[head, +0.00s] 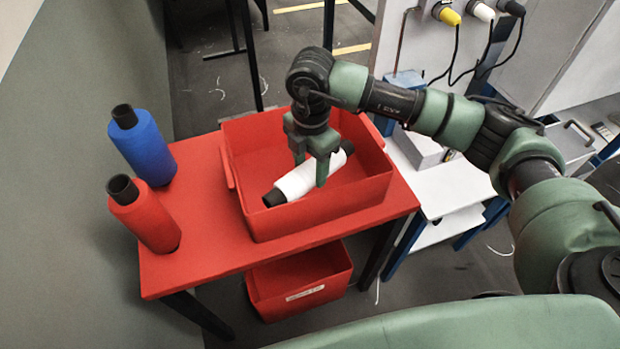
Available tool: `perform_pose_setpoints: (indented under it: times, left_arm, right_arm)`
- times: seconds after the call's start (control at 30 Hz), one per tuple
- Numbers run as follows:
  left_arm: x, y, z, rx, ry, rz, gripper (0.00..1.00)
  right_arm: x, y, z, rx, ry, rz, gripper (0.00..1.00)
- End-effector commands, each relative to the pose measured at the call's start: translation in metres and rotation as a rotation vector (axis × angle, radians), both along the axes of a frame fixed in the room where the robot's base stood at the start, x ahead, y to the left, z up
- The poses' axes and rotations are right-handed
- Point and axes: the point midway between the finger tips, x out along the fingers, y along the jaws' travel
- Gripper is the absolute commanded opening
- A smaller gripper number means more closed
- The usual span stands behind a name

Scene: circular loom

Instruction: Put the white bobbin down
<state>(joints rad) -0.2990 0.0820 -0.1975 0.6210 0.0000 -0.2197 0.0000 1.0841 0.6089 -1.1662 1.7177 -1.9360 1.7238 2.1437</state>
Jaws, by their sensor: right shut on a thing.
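The white bobbin (298,181) has black core ends and lies on its side, tilted, inside the red crate (330,210) on the red table. My right gripper (309,174) points down into the crate and is shut on the middle of the white bobbin. Its fingers hide part of the bobbin. I cannot tell whether the bobbin touches the crate floor. My left gripper is not in view.
A blue bobbin (146,150) and a red bobbin (147,220) stand upright on the red table (205,255), left of the crate. Another red crate (300,287) is below the table. A white side table (455,188) stands at the right.

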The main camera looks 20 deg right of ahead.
Motion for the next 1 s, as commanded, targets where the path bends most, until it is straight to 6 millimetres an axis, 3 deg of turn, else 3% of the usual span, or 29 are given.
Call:
perform_pose_setpoints:
  times: [0.23, 0.47, 0.83, 0.87, 0.9, 0.93, 1.0]
  left_arm:
    - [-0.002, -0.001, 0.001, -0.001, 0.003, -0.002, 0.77]
    - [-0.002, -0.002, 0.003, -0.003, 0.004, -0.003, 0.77]
    - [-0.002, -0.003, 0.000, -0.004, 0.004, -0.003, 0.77]
    - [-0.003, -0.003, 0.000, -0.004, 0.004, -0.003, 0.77]
    - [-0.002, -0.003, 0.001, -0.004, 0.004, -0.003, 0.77]
    - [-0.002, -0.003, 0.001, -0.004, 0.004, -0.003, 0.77]
    - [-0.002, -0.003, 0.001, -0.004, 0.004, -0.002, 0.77]
  right_arm:
    - [0.000, 0.000, -0.019, 0.000, 0.001, 0.000, 0.01]
    - [0.000, 0.000, -0.050, 0.000, 0.000, -0.001, 0.01]
    - [0.001, 0.000, -0.056, 0.001, -0.002, 0.001, 0.01]
    - [0.001, 0.000, -0.056, 0.000, -0.001, 0.000, 0.57]
    - [0.001, 0.000, -0.055, 0.000, -0.001, 0.000, 0.68]
    - [0.001, 0.000, -0.055, 0.000, -0.001, 0.000, 0.73]
    - [0.001, 0.000, -0.055, 0.000, -0.001, 0.000, 0.73]
